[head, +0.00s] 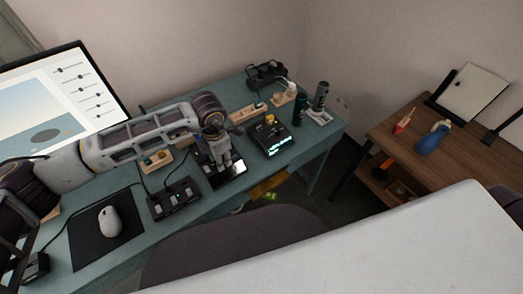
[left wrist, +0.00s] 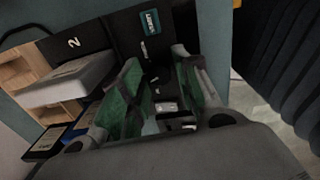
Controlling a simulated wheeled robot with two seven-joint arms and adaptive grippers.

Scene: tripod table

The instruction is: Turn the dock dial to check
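I cannot tell whether the fingers touch anything. Another black device (head: 270,136), with a lit display and a yellow part, stands to the right. A black box with cables (head: 175,200) lies to the left. I cannot make out which part is the dock dial. My right gripper is not in view.
A mouse (head: 110,220) lies on a black pad (head: 88,246) at the left. A large monitor (head: 60,95) stands behind. A wooden table (head: 455,150) stands apart at right.

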